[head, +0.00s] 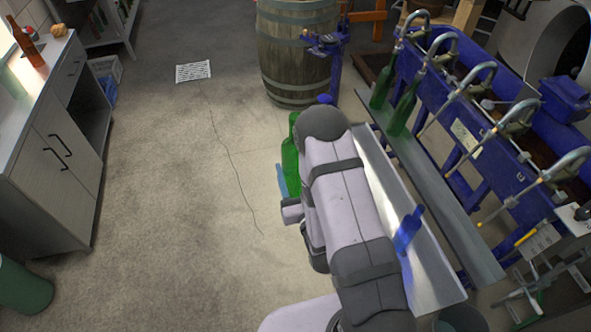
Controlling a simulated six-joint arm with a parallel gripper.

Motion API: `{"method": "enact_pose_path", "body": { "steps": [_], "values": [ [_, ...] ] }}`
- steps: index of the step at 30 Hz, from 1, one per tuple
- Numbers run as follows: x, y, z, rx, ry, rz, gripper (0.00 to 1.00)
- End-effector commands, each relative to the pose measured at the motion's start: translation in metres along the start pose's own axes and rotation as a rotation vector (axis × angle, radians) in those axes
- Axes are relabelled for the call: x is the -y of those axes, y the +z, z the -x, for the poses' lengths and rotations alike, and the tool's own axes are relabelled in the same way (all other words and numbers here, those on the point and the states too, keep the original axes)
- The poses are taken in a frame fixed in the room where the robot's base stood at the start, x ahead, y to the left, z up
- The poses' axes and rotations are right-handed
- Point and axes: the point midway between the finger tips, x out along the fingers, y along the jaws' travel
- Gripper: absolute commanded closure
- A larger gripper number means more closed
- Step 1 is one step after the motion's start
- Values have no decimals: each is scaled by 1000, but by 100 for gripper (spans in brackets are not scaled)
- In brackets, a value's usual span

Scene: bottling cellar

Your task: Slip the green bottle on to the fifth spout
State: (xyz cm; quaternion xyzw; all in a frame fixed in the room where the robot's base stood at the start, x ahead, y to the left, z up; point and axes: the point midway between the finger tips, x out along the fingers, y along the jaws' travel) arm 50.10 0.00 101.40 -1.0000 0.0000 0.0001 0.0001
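A green bottle (291,155) shows in the head view just left of my arm. My arm hides much of it. My gripper is mostly or wholly hidden behind my arm, so I cannot tell whether it holds this bottle or how its fingers stand. Several curved metal spouts line the blue filling machine (455,95) at the right. The fifth spout, counted from the far end, is the nearest one (573,156), at the right edge, with no bottle seen on it. Two other green bottles stand at the far spouts, one (382,88) behind the other (403,112).
A grey bottle shelf (452,222) runs under the spouts; its near part looks bare. A pale trough (425,255) lies between my arm and that shelf. A wooden barrel (293,55) stands behind. A counter (55,100) with a brown bottle (28,47) is at left. Floor between is open.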

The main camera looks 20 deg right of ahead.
Motion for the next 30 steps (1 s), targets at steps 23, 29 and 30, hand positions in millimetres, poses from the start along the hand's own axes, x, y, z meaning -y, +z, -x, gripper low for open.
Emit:
{"method": "enact_pose_path", "body": {
  "steps": [23,29,30],
  "values": [
    [-55,-13,-5,37,138,-12,80],
    [-112,42,-1,80,282,-33,80],
    [-124,54,1,90,314,-38,80]
  ]
}}
